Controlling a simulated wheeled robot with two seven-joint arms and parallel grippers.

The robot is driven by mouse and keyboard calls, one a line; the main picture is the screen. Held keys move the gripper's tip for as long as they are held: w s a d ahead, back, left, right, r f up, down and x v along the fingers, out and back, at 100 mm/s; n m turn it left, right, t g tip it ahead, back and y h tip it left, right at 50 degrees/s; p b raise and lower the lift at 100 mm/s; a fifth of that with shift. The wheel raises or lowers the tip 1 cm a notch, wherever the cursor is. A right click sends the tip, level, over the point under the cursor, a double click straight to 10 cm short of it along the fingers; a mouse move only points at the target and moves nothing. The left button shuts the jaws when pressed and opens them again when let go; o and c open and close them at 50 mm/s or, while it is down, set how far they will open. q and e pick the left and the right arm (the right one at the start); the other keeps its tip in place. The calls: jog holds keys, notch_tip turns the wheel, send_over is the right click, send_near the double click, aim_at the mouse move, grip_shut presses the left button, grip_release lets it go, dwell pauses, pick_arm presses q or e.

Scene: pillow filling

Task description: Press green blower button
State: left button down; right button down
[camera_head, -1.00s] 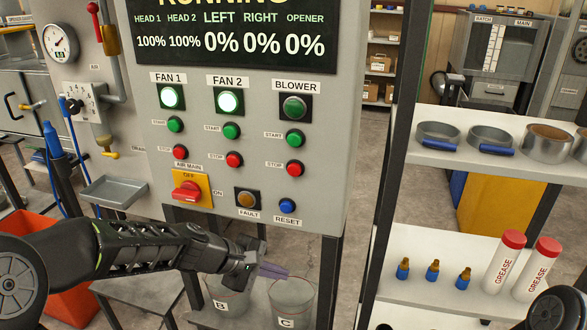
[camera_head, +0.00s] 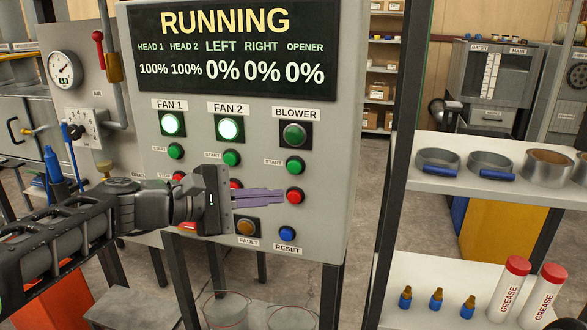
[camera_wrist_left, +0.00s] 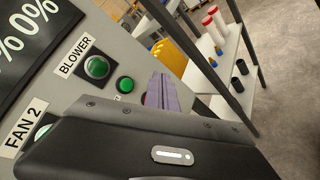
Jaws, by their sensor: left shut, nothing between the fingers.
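The green blower start button (camera_head: 295,165) is on the grey panel under the dim green BLOWER lamp (camera_head: 294,134). The red blower stop button (camera_head: 295,195) is directly below it. My left gripper (camera_head: 281,196) is shut and empty, its purple fingers pointing right, with tips beside the red stop button and below the green one. I cannot tell whether the tips touch the panel. In the left wrist view the green button (camera_wrist_left: 125,84) shows clear of the fingers (camera_wrist_left: 163,92), which mostly hide the red button. My right gripper is not in view.
The lit FAN 1 (camera_head: 171,123) and FAN 2 (camera_head: 229,129) lamps are to the left. The amber fault button (camera_head: 246,227) and blue reset button (camera_head: 287,233) are below the gripper. A shelf (camera_head: 500,191) with rings stands right of the panel.

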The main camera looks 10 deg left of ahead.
aim_at(294, 167)
pick_arm(q)
jog(key=shift+w+d+p, duration=0.15)
jog(key=shift+w+p, duration=0.75)
jog(key=shift+w, duration=1.3)
jog(key=shift+w+d+p, duration=0.15)
jog(key=shift+w+p, duration=0.7)
jog(key=shift+w, duration=1.3)
jog(key=shift+w, duration=0.2)
jog(key=shift+w, duration=0.25)
jog(key=shift+w+p, duration=0.3)
jog(key=shift+w, duration=0.2)
jog(key=shift+s, duration=0.15)
jog(key=shift+s+b, duration=0.65)
jog(key=shift+s, duration=0.15)
